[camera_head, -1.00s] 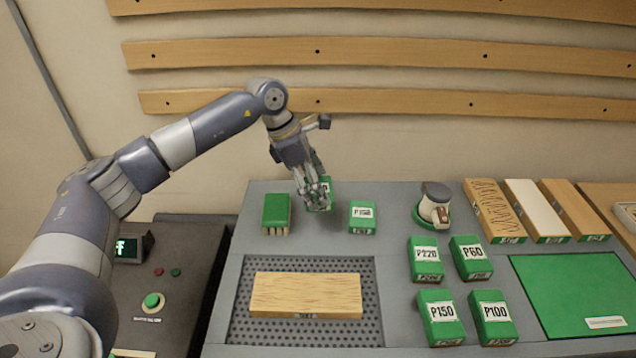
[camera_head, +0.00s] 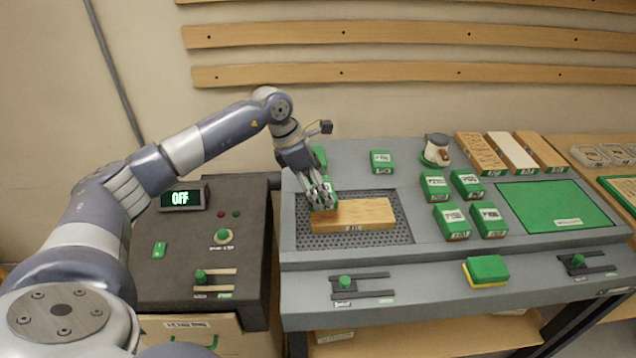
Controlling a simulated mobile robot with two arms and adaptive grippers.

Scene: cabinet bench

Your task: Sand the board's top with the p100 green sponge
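The wooden board (camera_head: 365,215) lies on the perforated dark mat (camera_head: 400,237). My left gripper (camera_head: 325,198) is shut on a green block (camera_head: 331,203), seemingly a sanding sponge, at the board's left end. No grade is readable on the held block, and I cannot tell whether it touches the board. Several green blocks with white labels stand right of the mat; the front-right one (camera_head: 489,219) reads P100 in the earlier view. Another labelled green block (camera_head: 382,162) stands behind the board. My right gripper is not in view.
A green item (camera_head: 319,156), partly hidden, stands behind my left gripper. A sander (camera_head: 436,150), wooden samples (camera_head: 511,152) and a green mat (camera_head: 553,207) are farther right. A green-yellow sponge (camera_head: 487,270) lies at the front. A control panel (camera_head: 177,245) with an OFF display is left.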

